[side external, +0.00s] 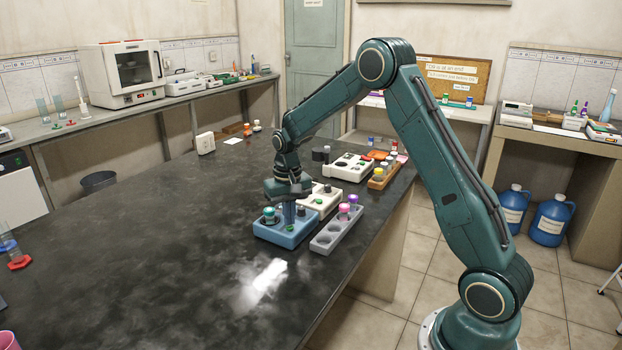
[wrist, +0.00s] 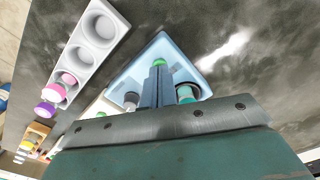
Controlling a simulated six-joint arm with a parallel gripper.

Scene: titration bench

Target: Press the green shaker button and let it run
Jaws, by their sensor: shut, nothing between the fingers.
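The blue shaker (side external: 272,235) sits on the dark bench. It also shows in the wrist view (wrist: 147,58). In the wrist view its green button (wrist: 159,62) shows at the tips of my gripper (wrist: 158,70), partly covered by the fingers. My gripper (side external: 289,222) points down over the shaker, with its fingers shut together and empty. I cannot tell whether the tips touch the button or whether it is pressed in. A teal-capped vial (side external: 269,214) stands in the shaker beside the fingers; it also shows in the wrist view (wrist: 184,94).
A grey rack (side external: 322,243) with pink- and purple-capped vials stands close to the shaker's right. White devices (side external: 349,167) and an orange-brown rack (side external: 381,179) stand behind, near the bench edge. The bench to the left is mostly clear.

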